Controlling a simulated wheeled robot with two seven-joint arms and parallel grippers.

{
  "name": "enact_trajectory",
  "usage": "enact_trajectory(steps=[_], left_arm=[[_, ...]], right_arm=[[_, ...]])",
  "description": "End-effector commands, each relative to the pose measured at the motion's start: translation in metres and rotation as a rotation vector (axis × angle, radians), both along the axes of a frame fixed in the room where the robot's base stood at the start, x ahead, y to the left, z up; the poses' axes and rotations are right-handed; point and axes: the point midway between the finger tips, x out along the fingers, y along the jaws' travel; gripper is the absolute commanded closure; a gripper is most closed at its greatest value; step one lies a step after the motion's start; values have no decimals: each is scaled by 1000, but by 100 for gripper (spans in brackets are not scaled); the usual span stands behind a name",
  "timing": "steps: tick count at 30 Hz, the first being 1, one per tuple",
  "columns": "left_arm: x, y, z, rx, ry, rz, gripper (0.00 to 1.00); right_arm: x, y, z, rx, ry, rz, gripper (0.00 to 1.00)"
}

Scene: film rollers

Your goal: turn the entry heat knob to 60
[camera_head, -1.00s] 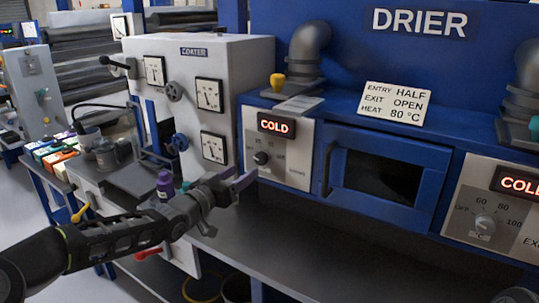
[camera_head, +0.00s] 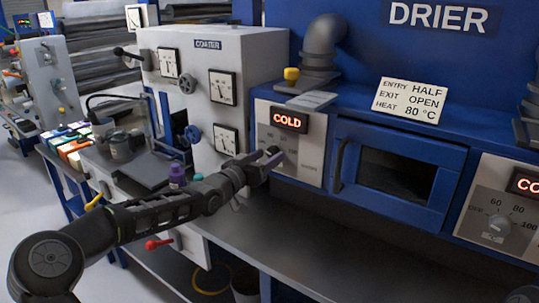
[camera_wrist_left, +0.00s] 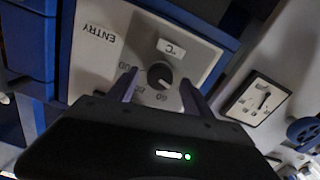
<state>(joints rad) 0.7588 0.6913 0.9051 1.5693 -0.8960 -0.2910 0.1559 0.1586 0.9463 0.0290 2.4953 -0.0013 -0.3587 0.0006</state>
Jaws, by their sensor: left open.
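The entry heat knob (camera_wrist_left: 160,75) is a small dark round knob on a pale dial plate (camera_wrist_left: 140,38) marked ENTRY, seen upside down in the left wrist view. A 60 mark shows beside it; I cannot tell exactly where its pointer is set. My left gripper (camera_head: 269,161) is open at the panel; in the left wrist view its two fingers (camera_wrist_left: 159,91) reach toward either side of the knob, and I cannot tell whether they touch it. In the head view the gripper hides the knob. The display (camera_head: 289,120) above the dial reads COLD. My right gripper is not in view.
The oven door (camera_head: 398,178) with its handle is right of the entry panel, and the exit heat knob (camera_head: 497,227) is further right. A sign (camera_head: 411,100) reads entry half, exit open, heat 80 °C. The coater (camera_head: 253,65) stands left.

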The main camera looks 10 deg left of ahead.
Motion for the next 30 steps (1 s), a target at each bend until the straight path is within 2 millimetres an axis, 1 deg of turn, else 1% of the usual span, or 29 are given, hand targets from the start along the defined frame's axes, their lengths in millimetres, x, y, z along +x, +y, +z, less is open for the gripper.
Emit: enact_trajectory(steps=[1,4,13,30], left_arm=[[5,-3,1,-1,-1,-1,41],[12,-5,0,0,1,0,41],[13,-5,-1,2,2,1,42],[13,-5,-1,1,1,1,88]], right_arm=[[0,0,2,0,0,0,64],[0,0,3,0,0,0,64],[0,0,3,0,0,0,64],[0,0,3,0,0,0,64]])
